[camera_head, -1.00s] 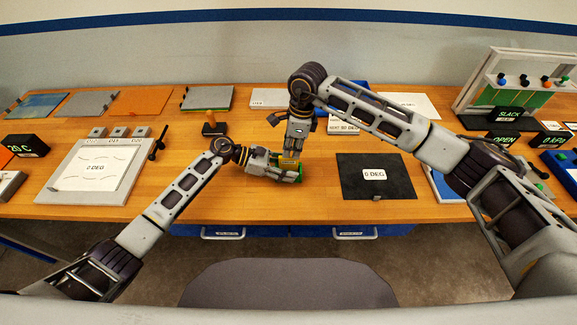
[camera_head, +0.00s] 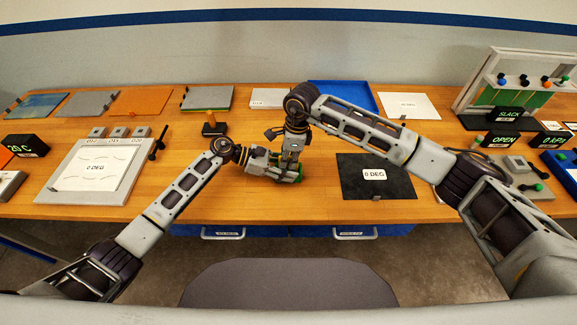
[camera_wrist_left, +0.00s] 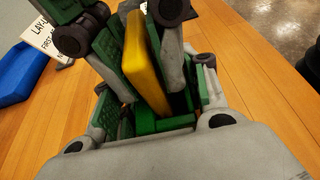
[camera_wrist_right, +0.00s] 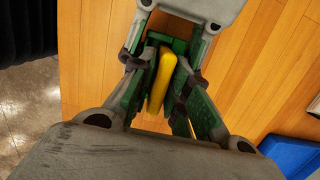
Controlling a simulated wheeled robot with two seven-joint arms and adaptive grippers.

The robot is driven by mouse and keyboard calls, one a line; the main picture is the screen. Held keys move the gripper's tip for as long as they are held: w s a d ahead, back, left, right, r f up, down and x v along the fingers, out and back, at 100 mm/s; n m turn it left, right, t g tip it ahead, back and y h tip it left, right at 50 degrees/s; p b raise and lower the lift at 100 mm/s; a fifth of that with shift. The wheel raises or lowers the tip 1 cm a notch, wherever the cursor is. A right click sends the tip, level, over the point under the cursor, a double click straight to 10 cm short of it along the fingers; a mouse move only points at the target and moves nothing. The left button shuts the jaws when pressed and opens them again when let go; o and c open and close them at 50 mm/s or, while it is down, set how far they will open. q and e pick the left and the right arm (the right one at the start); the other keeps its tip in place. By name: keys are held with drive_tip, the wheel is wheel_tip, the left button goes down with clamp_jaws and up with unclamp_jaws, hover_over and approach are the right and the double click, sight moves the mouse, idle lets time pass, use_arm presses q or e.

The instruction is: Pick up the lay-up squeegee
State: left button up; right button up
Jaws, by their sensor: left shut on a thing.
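The lay-up squeegee, as far as I can tell, is the yellow flat piece (camera_wrist_left: 147,62) between my left gripper's green-padded fingers (camera_wrist_left: 150,75). My left gripper (camera_head: 280,172) is shut on it, low over the front middle of the bench. The yellow piece also shows in the right wrist view (camera_wrist_right: 160,80), between the fingers of my right gripper (camera_wrist_right: 168,75). The right fingers stand apart with a gap beside the piece, and look open around it. In the head view the right gripper (camera_head: 291,155) points down from above and the two grippers hide the piece.
A black plate marked 0 DEG (camera_head: 350,188) lies right of the grippers. A blue tray (camera_head: 362,88) is behind my right arm. A white framed board (camera_head: 120,155) lies at left, with a black-handled tool (camera_head: 158,143) beside it. Bare wood lies around the grippers.

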clamp_jaws()
drive_tip(key=shift+r, duration=0.1)
wheel_tip(320, 180, up, 18)
idle(0.9)
use_arm(q)
drive_tip(key=o, duration=1.1)
drive_tip(key=shift+a, duration=0.15)
